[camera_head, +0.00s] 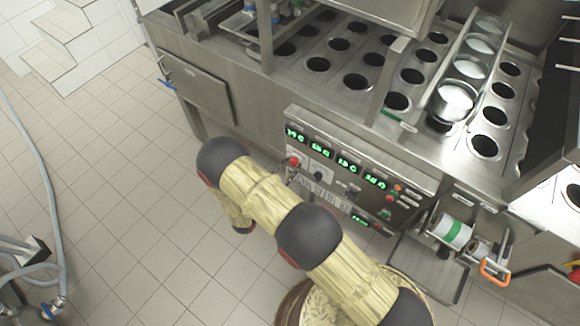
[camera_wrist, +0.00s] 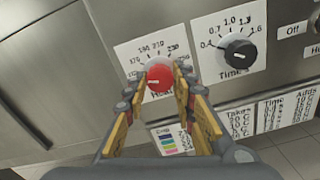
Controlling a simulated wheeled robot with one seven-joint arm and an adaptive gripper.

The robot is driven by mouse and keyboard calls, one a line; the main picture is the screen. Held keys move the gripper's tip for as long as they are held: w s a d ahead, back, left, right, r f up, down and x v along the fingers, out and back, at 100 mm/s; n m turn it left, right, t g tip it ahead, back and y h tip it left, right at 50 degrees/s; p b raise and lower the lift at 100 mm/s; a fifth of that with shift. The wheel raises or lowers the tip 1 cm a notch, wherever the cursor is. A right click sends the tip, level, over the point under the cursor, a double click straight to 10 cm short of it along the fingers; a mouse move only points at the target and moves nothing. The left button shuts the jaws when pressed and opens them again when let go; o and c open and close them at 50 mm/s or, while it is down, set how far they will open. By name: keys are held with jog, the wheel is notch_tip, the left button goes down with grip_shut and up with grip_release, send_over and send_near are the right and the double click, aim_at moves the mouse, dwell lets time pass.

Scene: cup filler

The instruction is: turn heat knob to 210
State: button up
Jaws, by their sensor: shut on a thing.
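The red heat knob (camera_wrist: 159,78) sits on a white dial plate on the steel panel in the wrist view. Its scale reads numbers such as 170, 190, 210, 230 and 250 around the top. My gripper (camera_wrist: 160,86) is shut on the red knob, with a finger on each side of it. The knob's pointer and exact setting are too small to read. In the head view the red knob (camera_head: 294,161) shows small at the left of the control panel, beside the end of my arm; the gripper is mostly hidden there.
A black time knob (camera_wrist: 238,52) is close to the right of the red knob. Printed tables (camera_wrist: 270,115) are below it. In the head view, green displays (camera_head: 320,146) line the panel top, and a film roll (camera_head: 452,231) is at the right.

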jog(key=m+b, duration=0.1)
jog(key=m, duration=0.3)
jog(key=shift+f+m, duration=0.1)
jog(key=shift+m, duration=0.3)
jog(key=m+b, duration=0.2)
jog(key=m, duration=0.2)
jog(key=m+b, duration=0.2)
jog(key=m, duration=0.2)
jog(key=shift+f+m, duration=0.1)
jog(key=shift+m, duration=0.3)
jog(key=shift+d+m+b, duration=0.1)
jog(key=shift+m+b, duration=0.85)
jog(key=shift+m, duration=0.85)
jog(key=o, duration=1.2)
jog(key=shift+c, duration=0.2)
